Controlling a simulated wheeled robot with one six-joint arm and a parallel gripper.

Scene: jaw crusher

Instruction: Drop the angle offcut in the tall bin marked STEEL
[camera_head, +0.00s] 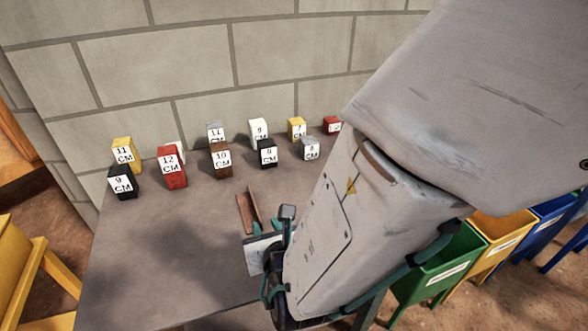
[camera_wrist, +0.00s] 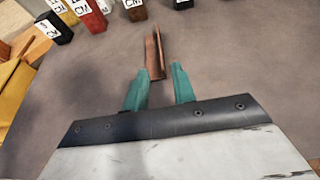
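The angle offcut is a brown, rusty L-shaped length of metal (camera_head: 243,215) lying on the grey table. In the wrist view the offcut (camera_wrist: 153,60) points away from me, its near end just ahead of and partly between the fingertips. My gripper (camera_head: 268,228) is open and empty, low over the table. Its two teal fingers (camera_wrist: 158,72) stand apart, one on each side of the line of the offcut. I cannot tell the exact height gap. I cannot make out a bin marked STEEL; the labels on the bins at the right are too small to read.
Several coloured blocks with number labels stand at the back of the table (camera_head: 150,250) before a block wall (camera_head: 290,55). A green bin (camera_head: 428,285), a yellow bin (camera_head: 492,262) and a blue bin (camera_head: 545,235) stand right of the table, partly behind my arm.

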